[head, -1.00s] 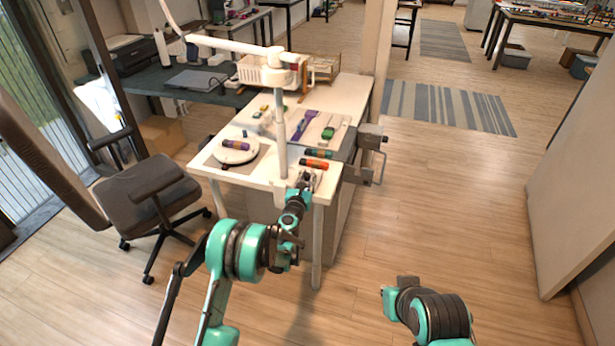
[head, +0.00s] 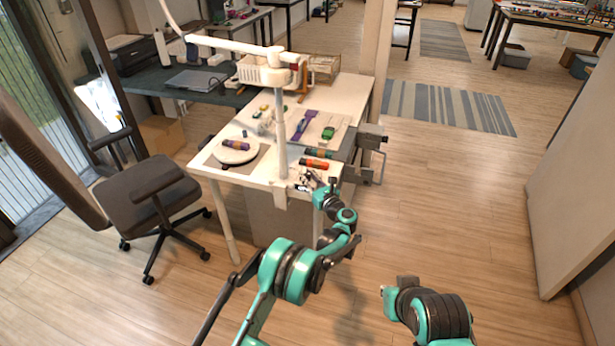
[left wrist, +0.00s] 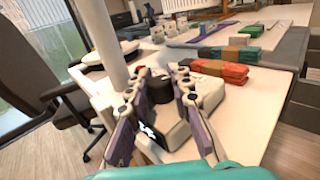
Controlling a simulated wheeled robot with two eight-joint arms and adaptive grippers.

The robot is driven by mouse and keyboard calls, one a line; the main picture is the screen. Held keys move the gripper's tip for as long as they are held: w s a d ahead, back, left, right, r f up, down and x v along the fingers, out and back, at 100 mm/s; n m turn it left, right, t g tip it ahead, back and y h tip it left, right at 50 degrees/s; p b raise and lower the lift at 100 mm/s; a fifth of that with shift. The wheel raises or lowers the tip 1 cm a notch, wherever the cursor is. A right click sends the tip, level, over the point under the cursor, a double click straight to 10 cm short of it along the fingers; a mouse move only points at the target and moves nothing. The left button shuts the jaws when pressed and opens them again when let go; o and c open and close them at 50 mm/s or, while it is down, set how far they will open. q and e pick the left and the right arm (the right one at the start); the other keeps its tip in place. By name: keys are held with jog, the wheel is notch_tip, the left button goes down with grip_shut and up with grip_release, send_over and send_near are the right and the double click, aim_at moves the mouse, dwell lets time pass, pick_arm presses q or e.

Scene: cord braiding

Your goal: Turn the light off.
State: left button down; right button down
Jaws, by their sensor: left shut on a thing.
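A white desk lamp (head: 281,130) has its upright post at the near edge of the white table (head: 240,180). Its long arm (head: 225,44) reaches left. A bright white panel (head: 100,104) hangs above the chair; I cannot tell for sure that it is the lamp's head. My left gripper (head: 312,182) is at the table's near corner, right of the post. In the left wrist view its fingers (left wrist: 160,105) are closed in around a small control unit (left wrist: 150,132) with a dark face and white marks. A black round part and a white body show behind it. The exact contact is partly hidden.
Orange (head: 315,164) and dark wrapped bundles lie just behind the left gripper. A round white plate (head: 236,152) holds a purple bundle. A chair (head: 150,185) stands left of the table. The floor to the right is clear.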

pick_arm(q)
jog(key=shift+n+g+y, duration=0.3)
jog(key=shift+y, duration=0.1)
jog(key=shift+r, duration=0.1)
jog(key=c, duration=1.3)
grip_release()
jog(key=v, duration=1.2)
